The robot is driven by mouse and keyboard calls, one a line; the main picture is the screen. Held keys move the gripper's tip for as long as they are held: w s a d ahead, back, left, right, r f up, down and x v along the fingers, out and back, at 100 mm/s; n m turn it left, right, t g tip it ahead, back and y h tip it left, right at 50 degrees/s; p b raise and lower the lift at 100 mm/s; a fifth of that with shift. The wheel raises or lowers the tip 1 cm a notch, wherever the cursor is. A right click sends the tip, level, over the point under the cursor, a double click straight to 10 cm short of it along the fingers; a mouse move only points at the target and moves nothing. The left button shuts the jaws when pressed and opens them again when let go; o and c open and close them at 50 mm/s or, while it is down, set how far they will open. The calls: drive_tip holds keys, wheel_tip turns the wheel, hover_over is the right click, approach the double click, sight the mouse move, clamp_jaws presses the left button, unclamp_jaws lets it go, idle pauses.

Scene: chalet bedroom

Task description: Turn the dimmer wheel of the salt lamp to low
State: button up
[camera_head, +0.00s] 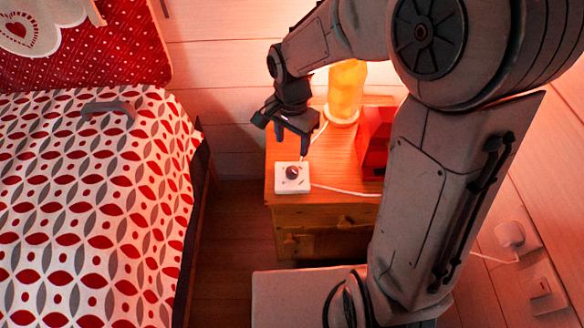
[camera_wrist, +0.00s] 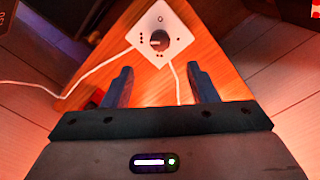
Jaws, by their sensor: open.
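The dimmer is a small white box (camera_head: 283,184) on the front left corner of the wooden nightstand. Its dark round wheel (camera_head: 292,172) sits on top; in the wrist view the wheel (camera_wrist: 159,41) shows a pale mark, and printed dots lie around it on the white plate (camera_wrist: 177,26). The salt lamp (camera_head: 346,88) glows orange at the back of the nightstand. My gripper (camera_head: 292,152) is above and behind the dimmer, pointing down. In the wrist view its two fingers (camera_wrist: 158,84) are apart with nothing between them, short of the wheel.
The nightstand (camera_head: 325,213) has a red box-like object (camera_head: 375,140) at its right side. A white cord (camera_head: 345,191) runs right from the dimmer. A bed (camera_head: 90,200) stands to the left. A wall plug (camera_head: 510,234) is at right.

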sight(292, 170)
wheel_tip(292, 170, down, 11)
drive_tip(key=b, duration=0.2)
drive_tip(key=shift+r+b, duration=0.1)
drive_tip(key=shift+b, duration=0.3)
drive_tip(key=c, duration=1)
